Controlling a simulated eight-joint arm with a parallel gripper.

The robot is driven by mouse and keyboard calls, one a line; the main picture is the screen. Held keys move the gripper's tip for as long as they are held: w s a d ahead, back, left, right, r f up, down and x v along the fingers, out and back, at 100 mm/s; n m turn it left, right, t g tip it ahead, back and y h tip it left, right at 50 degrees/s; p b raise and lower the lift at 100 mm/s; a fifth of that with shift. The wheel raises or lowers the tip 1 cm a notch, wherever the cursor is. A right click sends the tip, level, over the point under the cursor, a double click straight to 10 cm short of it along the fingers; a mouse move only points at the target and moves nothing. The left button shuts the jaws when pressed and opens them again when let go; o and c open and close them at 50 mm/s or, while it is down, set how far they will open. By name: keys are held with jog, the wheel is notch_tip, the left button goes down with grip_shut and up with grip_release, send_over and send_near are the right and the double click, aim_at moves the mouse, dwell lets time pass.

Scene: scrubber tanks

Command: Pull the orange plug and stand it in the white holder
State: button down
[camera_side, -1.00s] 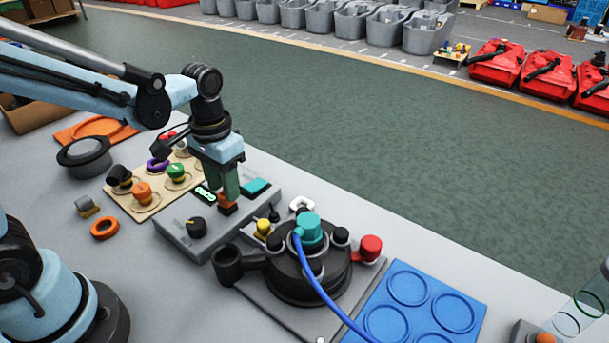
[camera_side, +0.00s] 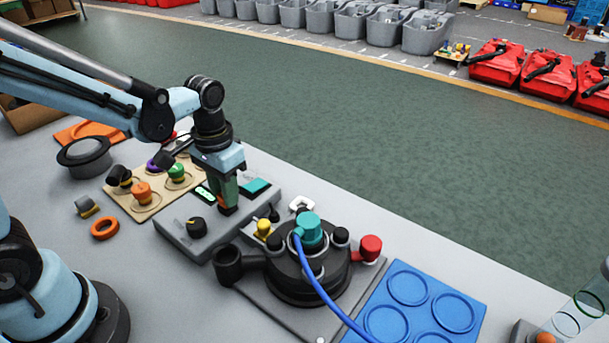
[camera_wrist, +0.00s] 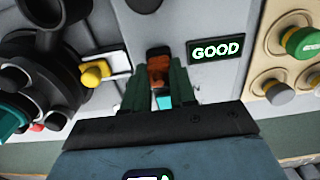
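The orange plug (camera_wrist: 158,72) is between the two green fingers of my gripper (camera_wrist: 160,80) in the wrist view, over the grey box (camera_side: 186,240). In the side view my gripper (camera_side: 228,207) points down at the box, and its fingers hide most of the plug. The fingers are on either side of the plug; I cannot tell whether they press on it. A small white ring-like piece (camera_side: 302,203) stands behind the black round fixture (camera_side: 290,275); I cannot tell whether it is the white holder.
The box has a lit "GOOD" display (camera_wrist: 217,49), a black knob (camera_side: 197,227) and a teal panel (camera_side: 255,187). A tan board (camera_side: 150,208) with several coloured knobs is to the left. A yellow knob (camera_side: 263,228) and a blue hose (camera_side: 318,285) are on the right.

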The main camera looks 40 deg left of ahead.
jog(key=shift+r, duration=0.1)
jog(key=shift+r, duration=2.4)
jog(key=w+d, duration=0.9)
jog(key=w, duration=0.2)
jog(key=shift+w+d, duration=0.25)
jog(key=shift+f, duration=0.15)
jog(key=shift+f, duration=3.25)
jog(key=shift+f, duration=0.2)
